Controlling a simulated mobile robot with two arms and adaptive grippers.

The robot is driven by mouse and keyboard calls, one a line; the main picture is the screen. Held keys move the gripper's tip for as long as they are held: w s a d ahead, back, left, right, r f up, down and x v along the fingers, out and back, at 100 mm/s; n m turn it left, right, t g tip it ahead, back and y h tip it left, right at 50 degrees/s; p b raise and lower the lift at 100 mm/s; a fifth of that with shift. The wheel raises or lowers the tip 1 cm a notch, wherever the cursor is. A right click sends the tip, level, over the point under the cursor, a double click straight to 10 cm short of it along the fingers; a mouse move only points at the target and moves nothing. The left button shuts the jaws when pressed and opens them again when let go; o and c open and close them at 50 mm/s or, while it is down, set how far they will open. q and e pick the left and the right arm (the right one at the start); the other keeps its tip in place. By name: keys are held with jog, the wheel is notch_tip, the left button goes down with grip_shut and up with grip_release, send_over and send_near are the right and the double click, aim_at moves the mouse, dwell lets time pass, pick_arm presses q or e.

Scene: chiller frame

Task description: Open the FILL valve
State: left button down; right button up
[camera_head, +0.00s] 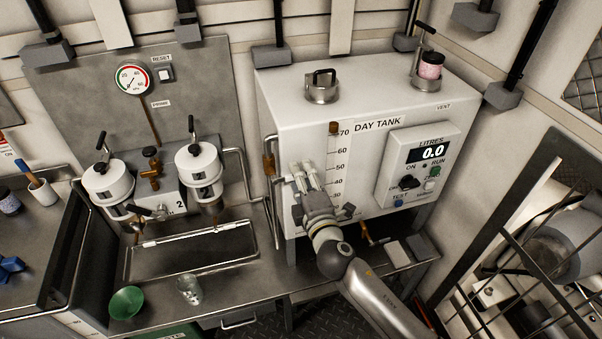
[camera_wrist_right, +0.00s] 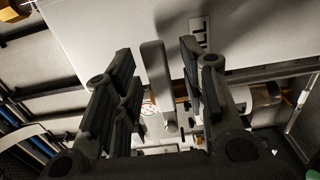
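The white day tank (camera_head: 290,110) stands on the bench in the head view. My right gripper (camera_head: 305,174) is at the lower left of its front face, left of the level scale. In the right wrist view my right gripper (camera_wrist_right: 155,75) is open. A grey lever (camera_wrist_right: 155,85) stands between its two fingers, with a gap on each side. A label (camera_wrist_right: 200,33), partly hidden by a finger and seemingly reading FILL, is beside it on the tank face. In the head view my gripper hides most of this valve. My left gripper is not in view.
A control box (camera_head: 418,165) reading 0.0 is on the tank's right front. A brass-fitted pipe (camera_head: 268,165) runs along the tank's left side. A sink (camera_head: 190,253), a green bowl (camera_head: 127,302) and a glass (camera_head: 189,290) are at left. A barred guard (camera_head: 530,260) stands at right.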

jog(key=shift+w+a, duration=0.1)
jog(key=shift+w, duration=0.3)
jog(key=shift+c, duration=0.2)
grip_shut()
